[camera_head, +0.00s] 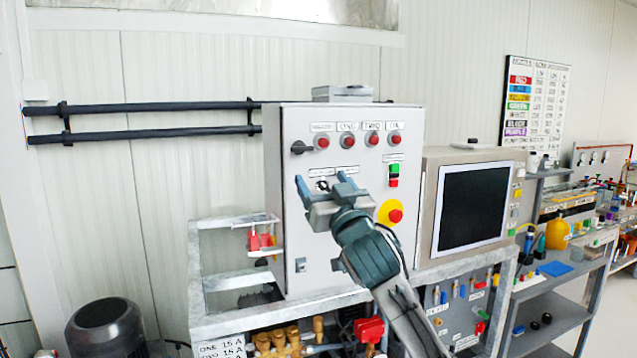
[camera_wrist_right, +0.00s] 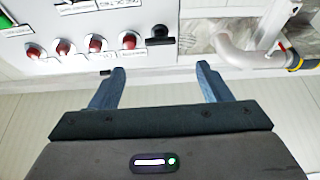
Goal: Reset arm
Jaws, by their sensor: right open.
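My right gripper (camera_head: 325,183) is raised in front of the grey control cabinet (camera_head: 345,265), in the head view. Its two blue-grey fingers are apart with nothing between them. It is near a small black knob (camera_head: 322,186) on the cabinet face; I cannot tell whether it touches the panel. The right wrist view also shows the open fingers (camera_wrist_right: 160,88), with the row of red buttons (camera_wrist_right: 65,47) and a black rotary switch (camera_wrist_right: 160,35) beyond them. My left gripper is in neither view.
A yellow-ringed red emergency button (camera_head: 395,215) is right of the gripper. A dark screen (camera_head: 472,207) stands beside the cabinet. A metal frame (camera_head: 235,320) with brass fittings is below. Shelves with bottles (camera_head: 557,232) are at the right. A black bin (camera_head: 105,325) stands at lower left.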

